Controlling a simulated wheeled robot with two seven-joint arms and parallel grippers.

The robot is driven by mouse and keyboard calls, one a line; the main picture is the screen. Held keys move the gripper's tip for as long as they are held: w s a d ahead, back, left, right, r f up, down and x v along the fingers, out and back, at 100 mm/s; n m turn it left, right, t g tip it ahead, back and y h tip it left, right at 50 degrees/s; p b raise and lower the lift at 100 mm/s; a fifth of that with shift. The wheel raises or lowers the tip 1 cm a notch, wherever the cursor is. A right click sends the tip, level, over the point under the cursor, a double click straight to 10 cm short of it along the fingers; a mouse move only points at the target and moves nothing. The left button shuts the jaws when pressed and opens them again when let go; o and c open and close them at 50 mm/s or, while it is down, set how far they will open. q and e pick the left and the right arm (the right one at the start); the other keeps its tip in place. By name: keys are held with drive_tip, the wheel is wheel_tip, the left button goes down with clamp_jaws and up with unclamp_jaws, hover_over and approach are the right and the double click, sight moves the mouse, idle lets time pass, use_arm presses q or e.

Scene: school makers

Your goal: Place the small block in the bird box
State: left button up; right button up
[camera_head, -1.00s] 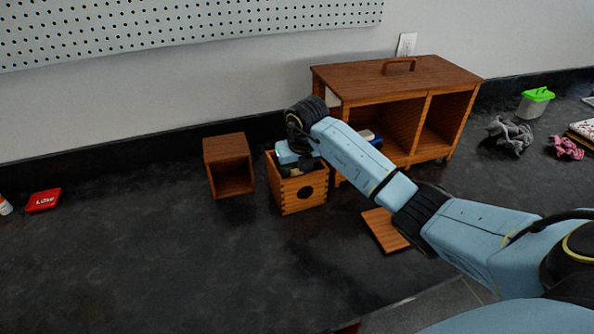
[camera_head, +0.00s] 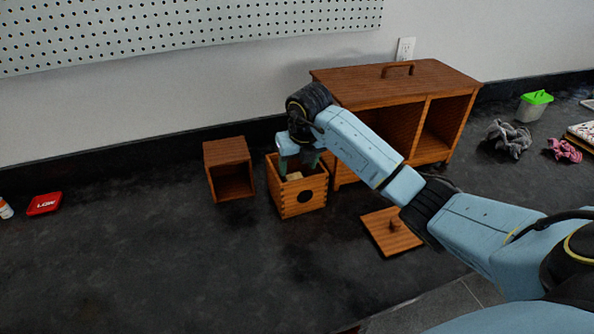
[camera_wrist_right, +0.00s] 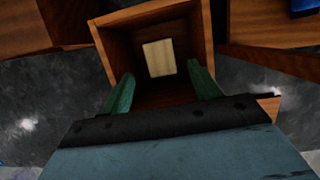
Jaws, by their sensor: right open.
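The bird box (camera_head: 300,203) is an open-topped wooden box with a dark round hole in its front, standing on the dark counter. The small block (camera_head: 294,177) is pale wood and sits inside the box. In the right wrist view the block (camera_wrist_right: 159,58) lies within the box walls (camera_wrist_right: 205,50). My right gripper (camera_head: 298,164) is just above the box opening. In the right wrist view its two green fingers (camera_wrist_right: 160,90) are spread apart with nothing between them, and the block is beyond their tips. My left gripper is not in view.
A small open wooden box (camera_head: 228,152) stands left of the bird box. A large wooden cabinet (camera_head: 400,88) stands behind to the right. A wooden lid with a knob (camera_head: 385,240) lies on the counter at front right. The counter at front left is clear.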

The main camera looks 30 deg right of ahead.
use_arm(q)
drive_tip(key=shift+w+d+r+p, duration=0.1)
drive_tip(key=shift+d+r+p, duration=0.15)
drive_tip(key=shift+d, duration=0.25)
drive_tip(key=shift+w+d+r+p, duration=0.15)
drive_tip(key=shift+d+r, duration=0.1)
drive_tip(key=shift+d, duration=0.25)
use_arm(e)
drive_tip(key=v, duration=0.7)
drive_tip(key=shift+r, duration=0.35)
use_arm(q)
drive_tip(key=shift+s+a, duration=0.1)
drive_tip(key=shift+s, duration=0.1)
